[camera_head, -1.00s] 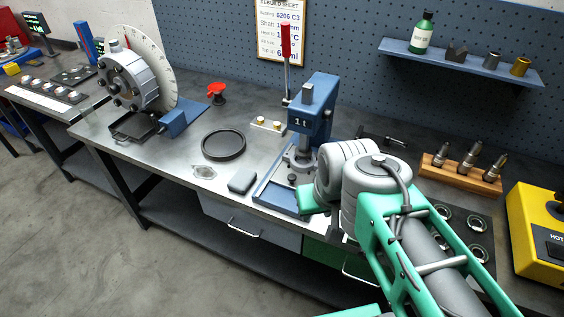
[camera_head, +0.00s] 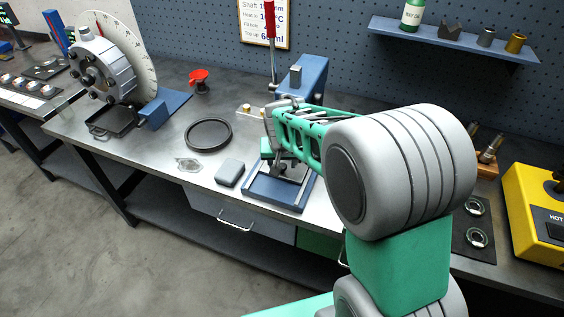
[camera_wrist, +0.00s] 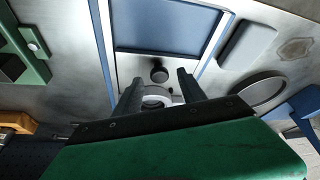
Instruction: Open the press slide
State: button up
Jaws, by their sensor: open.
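The blue press (camera_head: 307,75) stands on the bench in the head view, its red-handled lever (camera_head: 270,20) upright. Its blue framed base (camera_head: 270,192) reaches toward the bench front; the same base shows in the wrist view (camera_wrist: 165,28). A small dark round knob (camera_wrist: 159,75) sits at the base's near end in the wrist view. A grey ring-like part (camera_wrist: 155,98) shows between my finger tips and palm. My gripper (camera_wrist: 160,86) is open, fingers either side, with no clear contact. My arm hides much of the press's lower body. I cannot tell which part is the slide.
A black round tray (camera_head: 208,135) and a grey block (camera_head: 230,172) lie left of the press. A red funnel (camera_head: 199,80) stands behind. A yellow heater (camera_head: 535,210) is at right. A blue shelf (camera_head: 455,40) hangs above. The bench's front edge is close.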

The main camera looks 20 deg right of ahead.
jog(key=shift+w+f, duration=0.15)
jog(key=shift+f, duration=0.3)
grip_shut()
dwell(1.1)
